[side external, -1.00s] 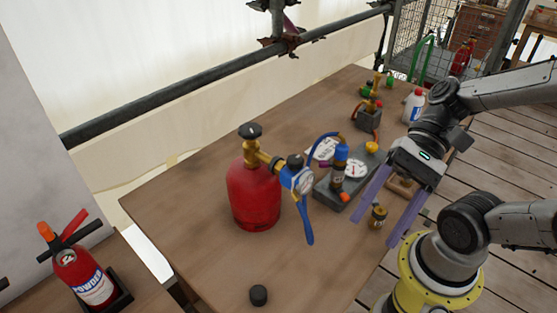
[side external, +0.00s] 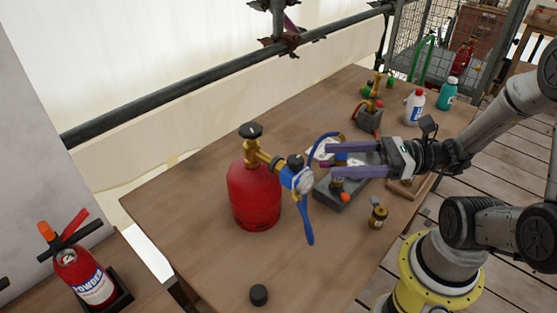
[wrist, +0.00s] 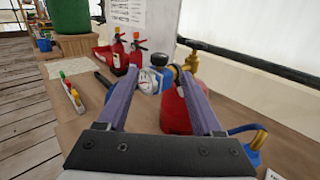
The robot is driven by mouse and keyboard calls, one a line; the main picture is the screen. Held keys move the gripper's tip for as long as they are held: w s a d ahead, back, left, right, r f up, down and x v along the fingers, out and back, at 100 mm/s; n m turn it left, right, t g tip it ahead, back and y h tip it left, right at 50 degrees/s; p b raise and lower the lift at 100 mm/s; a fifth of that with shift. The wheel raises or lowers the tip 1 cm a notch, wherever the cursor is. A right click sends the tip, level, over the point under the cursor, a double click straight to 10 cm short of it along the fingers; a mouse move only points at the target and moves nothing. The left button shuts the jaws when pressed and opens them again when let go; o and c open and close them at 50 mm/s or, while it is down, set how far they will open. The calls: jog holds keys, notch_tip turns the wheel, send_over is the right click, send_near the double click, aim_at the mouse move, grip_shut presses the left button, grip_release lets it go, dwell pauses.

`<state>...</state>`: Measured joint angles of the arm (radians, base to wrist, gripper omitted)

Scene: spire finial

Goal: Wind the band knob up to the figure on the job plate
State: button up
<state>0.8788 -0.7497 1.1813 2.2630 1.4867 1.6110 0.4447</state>
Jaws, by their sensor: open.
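A red gas cylinder (side external: 254,192) stands upright on the table with a brass valve and black handwheel (side external: 251,131). A blue regulator (side external: 290,180) with a round gauge (side external: 304,179) and a small black knob (side external: 295,160) is on its outlet. My gripper (side external: 324,159) is open and level, its purple fingers pointing left at the regulator, empty and apparently short of it. In the wrist view the regulator's gauge (wrist: 148,81) and black knob (wrist: 160,60) show between the fingertips (wrist: 159,74). A white plate (side external: 323,149) lies behind the fingers, partly hidden; its figure is unreadable.
A grey block (side external: 336,197) with a torch-like tool and blue hose stands under my fingers, partly covered. A brass fitting (side external: 378,216) and black cap (side external: 258,295) stand nearer the front. Bottles (side external: 414,107) stand at the back right. The table's left part is clear.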

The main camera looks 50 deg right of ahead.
aim_at(278, 170)
jog(key=shift+x, duration=5.95)
grip_shut()
